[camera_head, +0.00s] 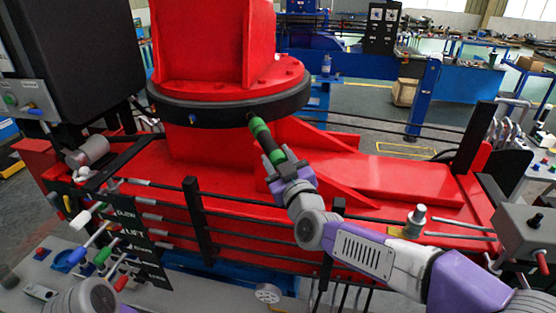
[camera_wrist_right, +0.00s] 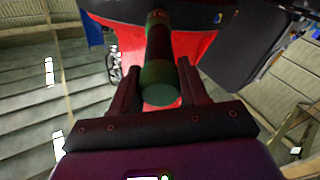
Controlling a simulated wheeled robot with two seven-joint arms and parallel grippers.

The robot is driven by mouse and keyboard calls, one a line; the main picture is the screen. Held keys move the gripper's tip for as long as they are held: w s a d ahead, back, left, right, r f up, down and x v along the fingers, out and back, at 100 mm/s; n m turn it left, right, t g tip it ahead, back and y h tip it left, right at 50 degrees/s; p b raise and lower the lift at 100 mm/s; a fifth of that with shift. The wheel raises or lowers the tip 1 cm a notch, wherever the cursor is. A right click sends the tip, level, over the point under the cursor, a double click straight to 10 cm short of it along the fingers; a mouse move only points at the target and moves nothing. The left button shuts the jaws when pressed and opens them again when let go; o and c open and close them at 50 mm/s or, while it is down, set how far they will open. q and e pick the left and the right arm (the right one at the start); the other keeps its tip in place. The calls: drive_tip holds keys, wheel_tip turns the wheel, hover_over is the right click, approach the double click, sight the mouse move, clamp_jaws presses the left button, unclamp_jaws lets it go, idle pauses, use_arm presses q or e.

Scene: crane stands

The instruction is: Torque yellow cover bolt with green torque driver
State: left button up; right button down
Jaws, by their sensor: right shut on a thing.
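The green torque driver (camera_head: 263,138) has a dark body with green bands and slants up and to the left. My right gripper (camera_head: 277,163) is shut on its lower end. The driver's upper end is at the black ring (camera_head: 290,104) under the red crane column; I cannot tell whether it touches. The yellow cover bolt is not clear; a small yellowish spot (camera_head: 250,116) shows at the driver's tip. In the right wrist view, the driver (camera_wrist_right: 160,65) stands between the two fingers (camera_wrist_right: 159,92), its far end at the dark ring. My left gripper is out of view.
A blue bolt (camera_head: 193,118) sits on the ring to the left. The red crane base (camera_head: 390,180) lies below, with black posts and hoses. Coloured levers (camera_head: 100,235) stand at the lower left. A grey box (camera_head: 525,225) is at the right.

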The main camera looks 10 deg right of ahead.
drive_tip(key=shift+s+r, duration=0.1)
drive_tip(key=shift+r, duration=0.15)
idle(0.5)
drive_tip(key=shift+r+b+v, duration=0.2)
drive_tip(key=shift+b+v, duration=0.1)
drive_tip(key=shift+v, duration=2.2)
